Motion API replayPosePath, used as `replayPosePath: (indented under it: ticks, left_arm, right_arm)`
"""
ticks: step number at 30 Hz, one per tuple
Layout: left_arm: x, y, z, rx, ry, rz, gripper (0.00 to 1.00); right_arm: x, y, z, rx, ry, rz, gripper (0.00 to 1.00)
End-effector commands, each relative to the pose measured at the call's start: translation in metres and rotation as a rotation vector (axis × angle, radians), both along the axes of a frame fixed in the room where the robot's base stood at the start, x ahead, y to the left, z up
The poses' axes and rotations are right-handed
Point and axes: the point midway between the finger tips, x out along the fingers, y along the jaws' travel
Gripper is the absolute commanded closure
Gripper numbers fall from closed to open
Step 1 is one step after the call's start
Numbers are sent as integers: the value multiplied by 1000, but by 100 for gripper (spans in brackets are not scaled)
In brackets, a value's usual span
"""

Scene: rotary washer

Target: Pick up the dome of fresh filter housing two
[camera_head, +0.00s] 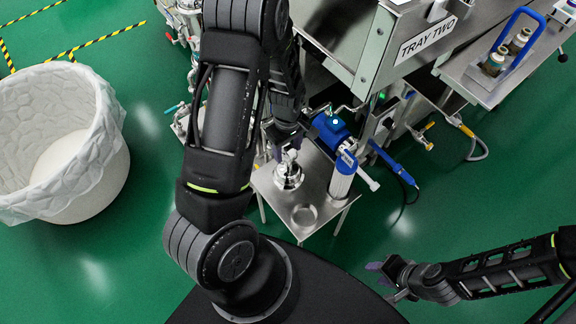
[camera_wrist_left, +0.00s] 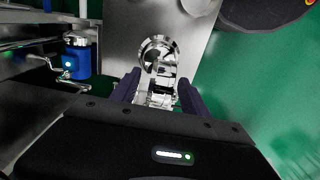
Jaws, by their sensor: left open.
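A shiny steel housing with a rounded dome (camera_head: 289,173) stands on a small steel table; I cannot read a label on it. In the left wrist view the polished dome (camera_wrist_left: 157,52) lies just beyond and between the fingertips. My left gripper (camera_head: 284,143) is open at the housing, partly hidden by its own arm in the head view. Its two dark fingers (camera_wrist_left: 158,92) stand apart in the wrist view, with shiny metal between them. Whether they touch it cannot be told. My right gripper (camera_head: 386,281) is low at the right, away from the table, its fingers apart and empty.
The steel table (camera_head: 328,208) has a round recess (camera_head: 304,216) near its front. A blue-headed filter with a clear white body (camera_head: 342,180) stands right of the housing. A machine marked TRAY TWO (camera_head: 426,38) is behind. A lined white bin (camera_head: 62,150) stands at left.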

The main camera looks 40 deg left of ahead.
Motion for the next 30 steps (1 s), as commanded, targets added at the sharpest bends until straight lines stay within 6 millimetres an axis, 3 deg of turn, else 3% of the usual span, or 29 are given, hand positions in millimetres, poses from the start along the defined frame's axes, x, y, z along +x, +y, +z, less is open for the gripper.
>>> replayPosePath:
  ticks: [6, 23, 30]
  left_arm:
    - [1, 0, -19, 1, -2, 1, 47]
    - [1, 0, -18, 1, -2, 0, 47]
    - [1, 0, -18, 1, -2, 0, 66]
  right_arm:
    - [0, 0, -1, 0, 0, 0, 64]
    - [0, 0, -1, 0, 0, 0, 64]
    - [0, 0, -1, 0, 0, 0, 64]
